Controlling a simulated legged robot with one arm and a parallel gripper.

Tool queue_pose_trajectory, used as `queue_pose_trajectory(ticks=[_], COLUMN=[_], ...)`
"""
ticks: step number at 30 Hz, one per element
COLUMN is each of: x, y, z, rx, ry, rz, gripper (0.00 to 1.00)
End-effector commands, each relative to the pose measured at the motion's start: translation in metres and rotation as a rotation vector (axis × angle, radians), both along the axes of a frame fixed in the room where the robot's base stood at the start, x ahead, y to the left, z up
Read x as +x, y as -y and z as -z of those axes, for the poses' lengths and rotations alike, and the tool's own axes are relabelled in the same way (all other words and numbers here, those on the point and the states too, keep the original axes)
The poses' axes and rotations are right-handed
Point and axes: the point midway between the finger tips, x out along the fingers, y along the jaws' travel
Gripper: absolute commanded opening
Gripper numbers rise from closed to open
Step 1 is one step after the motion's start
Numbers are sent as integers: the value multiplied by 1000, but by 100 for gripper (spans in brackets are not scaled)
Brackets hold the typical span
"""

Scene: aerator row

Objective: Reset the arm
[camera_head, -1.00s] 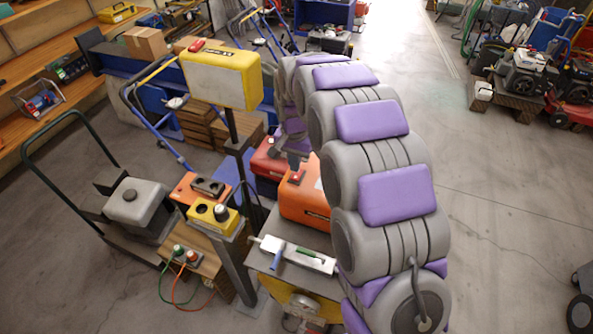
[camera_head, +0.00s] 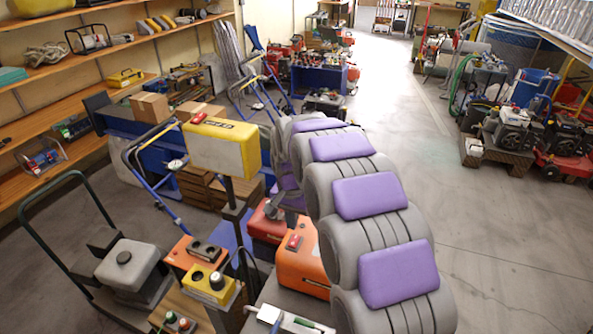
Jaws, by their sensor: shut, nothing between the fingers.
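My arm, with thick grey segments and purple pads, rises from the bottom right of the middle and curves away, then down behind its own far segments. My gripper (camera_head: 274,211) is small, dark and partly hidden at the arm's far end. It hangs just above and behind the red case (camera_head: 270,224) and the orange case (camera_head: 303,264). It is shut and holds nothing that I can see. I cannot tell whether it touches the red case.
A yellow box (camera_head: 222,146) stands on a post left of my arm. Below it are a yellow control box (camera_head: 208,285) and a grey-tanked machine (camera_head: 130,267). Wooden shelves (camera_head: 75,93) line the left wall. Machines (camera_head: 507,130) stand at right; the floor (camera_head: 500,235) between is clear.

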Motion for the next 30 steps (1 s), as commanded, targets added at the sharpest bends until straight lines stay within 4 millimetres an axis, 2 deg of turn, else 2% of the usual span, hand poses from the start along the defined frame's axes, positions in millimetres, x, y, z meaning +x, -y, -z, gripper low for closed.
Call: queue_pose_trajectory(ticks=[5,8,19,25,30], x=[-8,-24,-132,-200,-259], y=[7,20,87,116,136], z=[-6,-17,-55,-63,-61], rx=[-1,0,-4,-2,3], ry=[-1,-8,-54,-81,-105], rz=[-7,-25,-132,-190,-238], gripper=[0,0,0,0,0])
